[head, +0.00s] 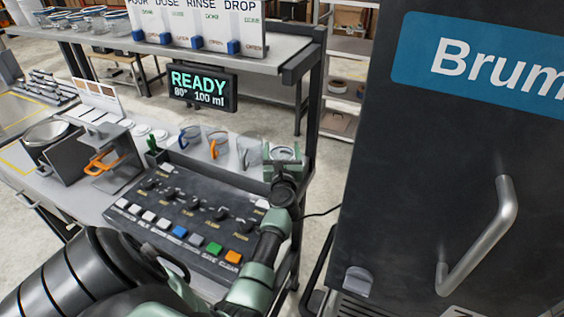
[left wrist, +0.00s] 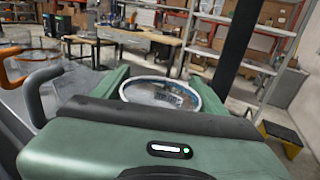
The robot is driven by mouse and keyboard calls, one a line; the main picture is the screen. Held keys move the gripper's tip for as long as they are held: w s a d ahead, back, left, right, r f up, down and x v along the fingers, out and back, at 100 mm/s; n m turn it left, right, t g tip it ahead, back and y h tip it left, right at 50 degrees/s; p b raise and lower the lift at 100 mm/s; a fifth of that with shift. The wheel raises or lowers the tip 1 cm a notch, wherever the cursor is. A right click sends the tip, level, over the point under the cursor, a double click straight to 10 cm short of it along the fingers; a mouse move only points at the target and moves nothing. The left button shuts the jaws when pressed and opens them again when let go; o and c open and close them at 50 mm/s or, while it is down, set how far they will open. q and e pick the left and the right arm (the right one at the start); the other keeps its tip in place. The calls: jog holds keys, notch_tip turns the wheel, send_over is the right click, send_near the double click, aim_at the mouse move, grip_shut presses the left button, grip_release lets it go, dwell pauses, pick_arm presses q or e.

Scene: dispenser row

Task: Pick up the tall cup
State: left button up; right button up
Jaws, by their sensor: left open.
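A round cup with a pale rim (left wrist: 160,94) shows between the two green fingers of my left gripper in the left wrist view. My left gripper (head: 284,155) is open, at the right end of the row of cups on the bench. The hand hides the lower part of this cup, so I cannot tell its height or whether the fingers touch it. To its left stand clear cups with a blue handle (head: 185,136), an orange handle (head: 213,147) and a grey handle (head: 243,157). My right gripper is not in view.
A black button panel (head: 185,222) lies in front of the cups. A sign reading READY (head: 203,90) hangs under the upper shelf (head: 270,56), above the cups. A dark cabinet (head: 420,170) with a metal handle stands close on the right.

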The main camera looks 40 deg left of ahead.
pick_arm(q)
jog(key=c, duration=1.1)
jog(key=shift+o, duration=0.2)
jog(key=shift+r, duration=0.1)
